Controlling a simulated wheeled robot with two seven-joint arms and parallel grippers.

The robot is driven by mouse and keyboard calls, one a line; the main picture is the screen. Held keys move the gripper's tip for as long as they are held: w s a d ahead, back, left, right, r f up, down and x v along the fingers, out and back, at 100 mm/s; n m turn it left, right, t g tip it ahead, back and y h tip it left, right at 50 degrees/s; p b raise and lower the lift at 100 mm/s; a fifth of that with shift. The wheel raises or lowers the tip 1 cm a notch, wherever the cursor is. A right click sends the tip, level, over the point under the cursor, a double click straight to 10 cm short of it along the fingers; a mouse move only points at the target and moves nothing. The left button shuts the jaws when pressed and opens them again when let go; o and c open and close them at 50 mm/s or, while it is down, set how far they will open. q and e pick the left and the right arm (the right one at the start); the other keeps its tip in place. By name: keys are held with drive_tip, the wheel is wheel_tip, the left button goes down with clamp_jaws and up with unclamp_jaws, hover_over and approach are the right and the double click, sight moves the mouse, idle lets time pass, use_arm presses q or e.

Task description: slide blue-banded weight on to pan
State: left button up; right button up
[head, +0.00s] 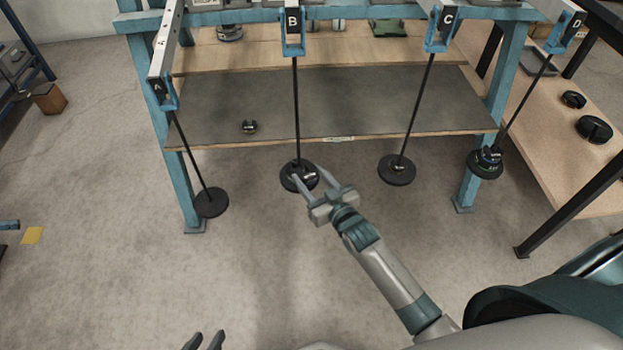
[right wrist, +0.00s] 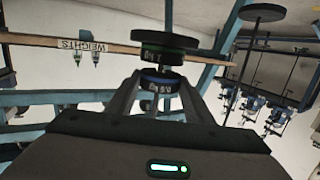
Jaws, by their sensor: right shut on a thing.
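The blue-banded weight (right wrist: 160,82) is a small dark disc between the fingers of my right gripper (right wrist: 160,100). The right wrist view is upside down. There a green-banded weight (right wrist: 163,57) lies between the blue-banded one and the black pan (right wrist: 150,40), touching or nearly so. In the head view my right gripper (head: 309,175) is at lever B's pan (head: 289,186), its fingers around dark pieces beside the rod. I cannot tell whether the blue-banded weight encircles the rod or bears on the stack. My left gripper (head: 205,341) is at the bottom edge, fingers apart, empty.
Pans hang from lever A (head: 211,203), lever C (head: 397,172) and lever D (head: 488,172); D's carries stacked weights. A small weight (head: 249,127) lies on the grey lower shelf (head: 348,100). Black weights (head: 594,129) are on the right bench. The floor in front is clear.

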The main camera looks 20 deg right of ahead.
sight(300, 166)
drive_tip(key=shift+r+x, duration=0.2)
drive_tip(key=shift+x, duration=0.9)
drive_tip(key=shift+r+x, duration=0.25)
drive_tip(key=shift+x, duration=0.9)
idle(1.2)
drive_tip(key=shift+f, duration=0.4)
idle(0.7)
drive_tip(key=o, duration=1.3)
drive_tip(key=shift+f, duration=0.15)
drive_tip(key=shift+s, duration=0.1)
